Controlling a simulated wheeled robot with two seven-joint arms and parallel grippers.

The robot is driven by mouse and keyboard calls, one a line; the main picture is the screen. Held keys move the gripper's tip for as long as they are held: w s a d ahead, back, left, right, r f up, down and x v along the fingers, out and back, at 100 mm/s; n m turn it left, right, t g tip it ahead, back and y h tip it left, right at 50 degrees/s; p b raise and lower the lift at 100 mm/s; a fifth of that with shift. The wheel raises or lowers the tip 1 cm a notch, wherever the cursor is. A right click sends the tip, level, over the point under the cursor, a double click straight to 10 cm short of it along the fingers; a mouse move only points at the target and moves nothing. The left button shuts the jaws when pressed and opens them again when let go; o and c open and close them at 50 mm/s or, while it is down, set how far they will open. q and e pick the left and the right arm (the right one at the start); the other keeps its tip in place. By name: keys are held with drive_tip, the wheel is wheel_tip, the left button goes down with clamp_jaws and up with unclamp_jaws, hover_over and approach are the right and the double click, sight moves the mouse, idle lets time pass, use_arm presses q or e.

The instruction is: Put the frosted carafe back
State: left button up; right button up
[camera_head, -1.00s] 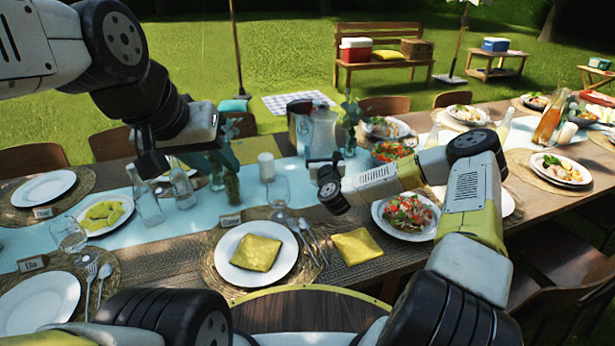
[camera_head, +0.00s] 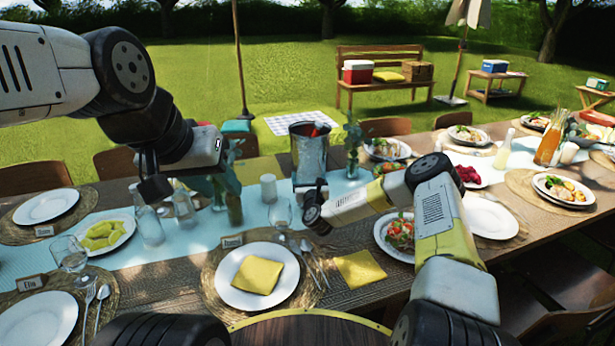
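I cannot make out the frosted carafe for certain now. Two pale glass bottles, a nearer one (camera_head: 149,228) and one just behind it (camera_head: 184,208), stand on the light blue runner at the left. My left gripper (camera_head: 182,182) hangs above and behind these bottles, its fingers apart with nothing visible between them. My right gripper (camera_head: 318,200) is over the table's middle, in front of a metal bucket (camera_head: 308,158). Its fingers are small and partly hidden by its own wrist, so its opening and any hold are unclear.
A plate with a yellow napkin (camera_head: 230,287), a wine glass (camera_head: 281,212) and a white candle (camera_head: 268,187) stand near the middle. A salad plate (camera_head: 397,243) is partly behind my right arm. An orange-filled carafe (camera_head: 548,146) stands far right. Chairs line the far side.

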drive_tip(key=shift+f, duration=1.05)
drive_tip(key=shift+f, duration=0.1)
drive_tip(key=o, duration=2)
drive_tip(key=shift+f, duration=0.15)
drive_tip(key=shift+o, duration=0.2)
drive_tip(key=s, duration=0.7)
drive_tip(key=shift+s+d, duration=0.25)
drive_tip(key=shift+d, duration=0.2)
